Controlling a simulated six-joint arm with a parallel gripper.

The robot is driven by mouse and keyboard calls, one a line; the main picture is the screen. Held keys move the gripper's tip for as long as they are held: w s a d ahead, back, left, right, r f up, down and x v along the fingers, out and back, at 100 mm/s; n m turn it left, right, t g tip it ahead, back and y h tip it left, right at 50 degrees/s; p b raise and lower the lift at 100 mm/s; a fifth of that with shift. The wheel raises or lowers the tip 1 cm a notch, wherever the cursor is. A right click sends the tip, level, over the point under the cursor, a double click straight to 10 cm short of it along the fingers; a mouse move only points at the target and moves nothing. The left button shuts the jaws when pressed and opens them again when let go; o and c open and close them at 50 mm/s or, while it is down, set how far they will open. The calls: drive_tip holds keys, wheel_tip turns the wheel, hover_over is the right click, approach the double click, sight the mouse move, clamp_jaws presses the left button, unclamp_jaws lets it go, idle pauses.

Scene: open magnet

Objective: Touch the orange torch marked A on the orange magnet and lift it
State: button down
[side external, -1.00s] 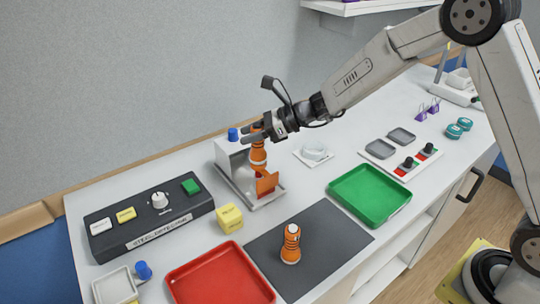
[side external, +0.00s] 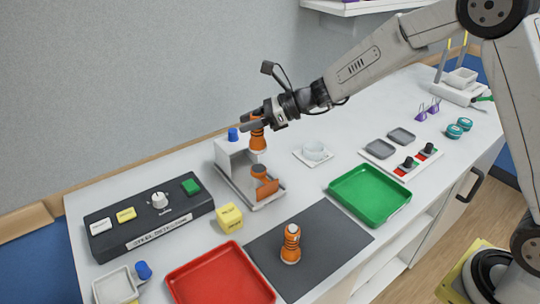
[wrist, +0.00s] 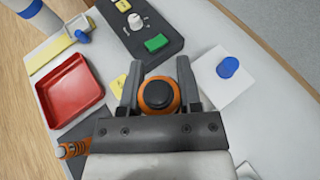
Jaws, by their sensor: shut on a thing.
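My gripper (side external: 252,122) is shut on an orange torch (side external: 258,142) and holds it upright above a grey metal stand (side external: 228,182). In the wrist view the torch's dark round end (wrist: 158,93) sits between the two fingers of my gripper (wrist: 160,76). A gap shows between the torch and an orange piece (side external: 259,171) below it on the stand, apparently the orange magnet. An orange plate (side external: 266,189) stands at the stand's front. A second orange torch (side external: 290,245) stands on the dark mat (side external: 330,232). I cannot read a letter A on either torch.
A white block with a blue knob (side external: 233,134) stands close behind the held torch. A yellow cube (side external: 229,218), a dark control box (side external: 150,218), a red tray (side external: 220,280) and a green tray (side external: 370,195) stand around. A small clear dish (side external: 314,151) is to the right.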

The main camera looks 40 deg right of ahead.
drive_tip(key=shift+r, duration=1.65)
